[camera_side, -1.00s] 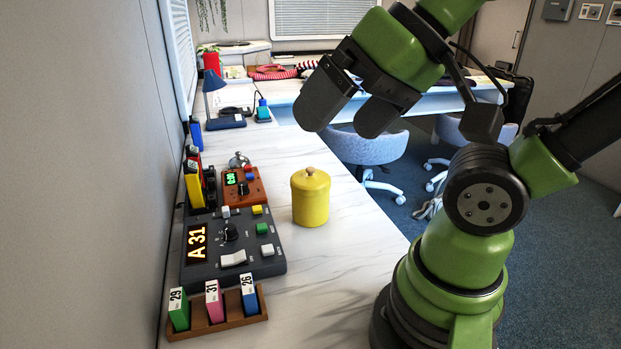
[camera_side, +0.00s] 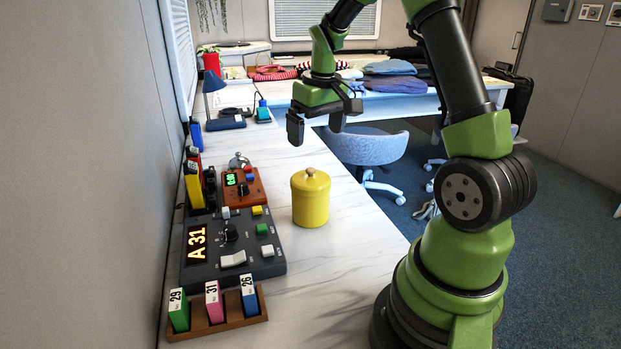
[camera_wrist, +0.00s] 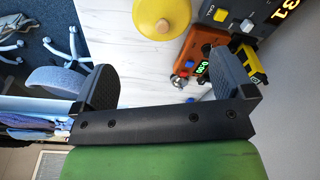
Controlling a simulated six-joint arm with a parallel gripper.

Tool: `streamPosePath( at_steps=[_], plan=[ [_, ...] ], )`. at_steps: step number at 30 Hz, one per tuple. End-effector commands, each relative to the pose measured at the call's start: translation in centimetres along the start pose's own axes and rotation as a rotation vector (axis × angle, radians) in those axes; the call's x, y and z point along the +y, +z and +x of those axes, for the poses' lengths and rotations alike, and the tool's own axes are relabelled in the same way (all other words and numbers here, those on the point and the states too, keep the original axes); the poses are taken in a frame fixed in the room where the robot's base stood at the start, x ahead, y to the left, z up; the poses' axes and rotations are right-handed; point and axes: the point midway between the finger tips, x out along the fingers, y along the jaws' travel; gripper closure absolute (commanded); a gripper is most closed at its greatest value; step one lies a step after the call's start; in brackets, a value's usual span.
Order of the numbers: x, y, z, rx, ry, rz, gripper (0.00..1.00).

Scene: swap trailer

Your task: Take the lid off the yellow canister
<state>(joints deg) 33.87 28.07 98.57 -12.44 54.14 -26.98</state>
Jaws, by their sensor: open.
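The yellow canister (camera_side: 310,203) stands upright on the white marbled counter. Its yellow lid (camera_side: 311,180) sits on top and has a small round wooden knob (camera_side: 310,171). My gripper (camera_side: 318,136) is open and empty, above the counter beyond the canister. It is apart from the canister. In the wrist view, the canister's lid (camera_wrist: 172,12) shows at the top edge, partly cut off, with its knob (camera_wrist: 163,25). The open fingers of my gripper (camera_wrist: 160,88) show below it.
A dark control box (camera_side: 232,245) reading A 31 and an orange timer box (camera_side: 243,187) stand left of the canister. A wooden rack (camera_side: 216,322) with coloured tags is in front. A blue lamp (camera_side: 215,95) stands behind. The counter's right edge is near the canister.

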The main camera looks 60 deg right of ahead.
Motion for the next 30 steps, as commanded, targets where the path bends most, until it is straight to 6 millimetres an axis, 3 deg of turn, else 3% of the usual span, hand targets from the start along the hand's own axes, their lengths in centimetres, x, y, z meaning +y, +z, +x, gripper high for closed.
streamPosePath(
  at_steps=[6,14,21,30],
  plan=[
    [0.1,0.0,3.3,-0.009,-0.001,0.000,0.00],
    [-0.1,-0.1,5.7,-0.007,-0.001,-0.001,0.00],
    [-0.3,-0.4,9.2,-0.006,-0.001,0.001,0.00],
    [-0.3,-0.4,9.9,-0.002,0.000,0.001,0.00]
  ],
)
